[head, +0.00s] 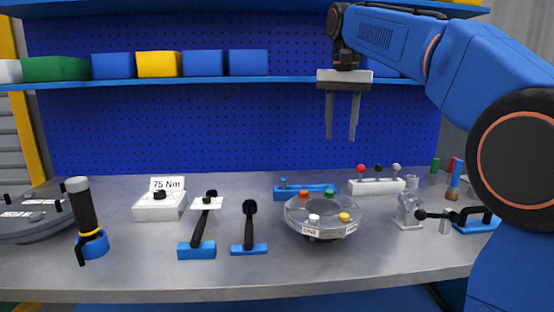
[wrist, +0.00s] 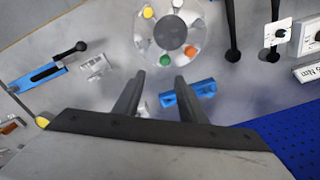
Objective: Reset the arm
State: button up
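My gripper (head: 342,137) hangs pointing down, high above the back of the workbench, in front of the blue pegboard. Its two grey fingers are apart with nothing between them. In the wrist view the fingers (wrist: 160,80) also stand apart, with a gap between the tips. My blue arm reaches in from the right of the head view. The gripper touches neither.
The grey bench (head: 140,272) carries a black-and-blue upright tool (head: 86,215), a white 75 Nm box (head: 159,207), two black-handled tools in blue holders (head: 197,250) (head: 249,249), and a white block with knobs (head: 377,187). A shelf (head: 200,82) with coloured bins runs behind the gripper.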

jog(key=s+d+f+n+t, duration=0.2)
jog(key=s+d+f, duration=0.1)
jog(key=s+f, duration=1.2)
jog(key=s+d+f+n+t, duration=0.2)
jog(key=s+d+f+n, duration=0.1)
jog(key=s+f, duration=1.3)
notch_tip(320, 180, down, 4)
jog(key=shift+r+n, duration=0.1)
jog(key=shift+n, duration=0.2)
